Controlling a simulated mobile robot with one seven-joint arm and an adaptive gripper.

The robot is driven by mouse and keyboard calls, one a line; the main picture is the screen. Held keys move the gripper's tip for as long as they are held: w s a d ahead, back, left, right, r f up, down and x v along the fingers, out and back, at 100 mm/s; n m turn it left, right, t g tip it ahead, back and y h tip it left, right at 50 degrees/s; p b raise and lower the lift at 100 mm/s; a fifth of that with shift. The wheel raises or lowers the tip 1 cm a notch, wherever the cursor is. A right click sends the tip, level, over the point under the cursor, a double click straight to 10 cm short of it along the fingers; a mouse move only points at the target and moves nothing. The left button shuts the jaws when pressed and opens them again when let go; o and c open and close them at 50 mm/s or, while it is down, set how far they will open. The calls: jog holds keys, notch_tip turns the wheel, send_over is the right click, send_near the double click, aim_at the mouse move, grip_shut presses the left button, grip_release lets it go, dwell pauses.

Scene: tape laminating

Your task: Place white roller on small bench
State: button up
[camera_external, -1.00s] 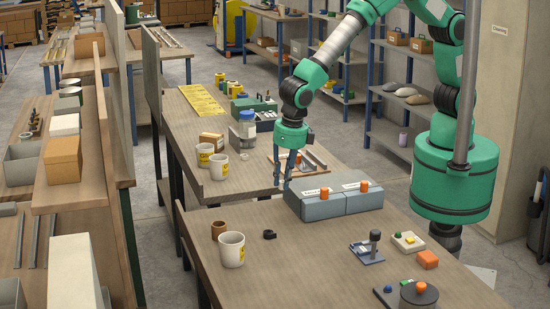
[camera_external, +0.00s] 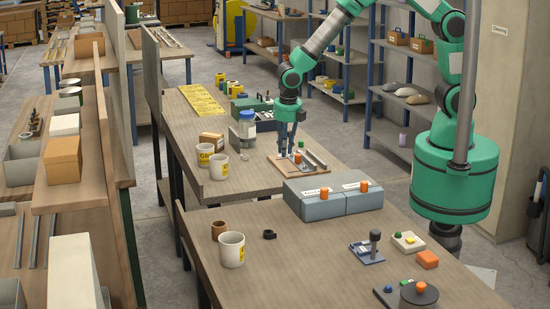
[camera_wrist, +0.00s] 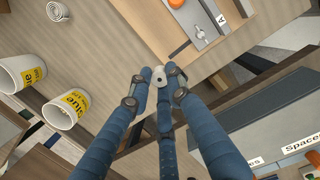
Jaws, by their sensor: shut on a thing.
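The white roller (camera_wrist: 158,76) is a small pale cylinder between my fingertips in the wrist view. My gripper (camera_wrist: 160,82) has dark blue fingers and is shut on it. In the external view my gripper (camera_external: 287,153) points down at the left side of a small wooden board (camera_external: 285,171) on the rear table. The board carries a grey metal device with an orange knob (camera_external: 297,157). The roller is too small to make out in the external view. I cannot tell whether it touches the board, or which surface is the small bench.
Bare tabletop (camera_external: 225,190) lies near the cups.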

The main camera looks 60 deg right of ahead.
jog(key=d+m, duration=0.1)
jog(key=d, duration=0.5)
jog(key=d+f+m, duration=0.1)
jog(key=d+m, duration=0.1)
jog(key=d, duration=0.4)
jog(key=d+m, duration=0.2)
jog(key=d, duration=0.4)
jog(key=shift+s+d+f+g, duration=0.1)
jog(key=shift+f+g, duration=0.05)
jog(key=shift+g, duration=0.15)
jog(key=s+d+f+m, duration=0.1)
jog(key=s+d+m, duration=0.3)
jog(key=d, duration=1)
jog(key=shift+s+d+g+h, duration=0.2)
jog(key=shift+s+g+h, duration=0.1)
jog(key=shift+s, duration=0.15)
jog(key=b, duration=0.2)
send_over(295, 142)
jog(key=shift+a+f, duration=0.15)
jog(key=shift+f, duration=0.6)
jog(key=shift+f, duration=0.15)
jog(key=shift+f+b, duration=0.45)
jog(key=shift+f, duration=1.2)
jog(key=o, duration=0.8)
jog(key=shift+f, duration=0.1)
jog(key=shift+c, duration=0.2)
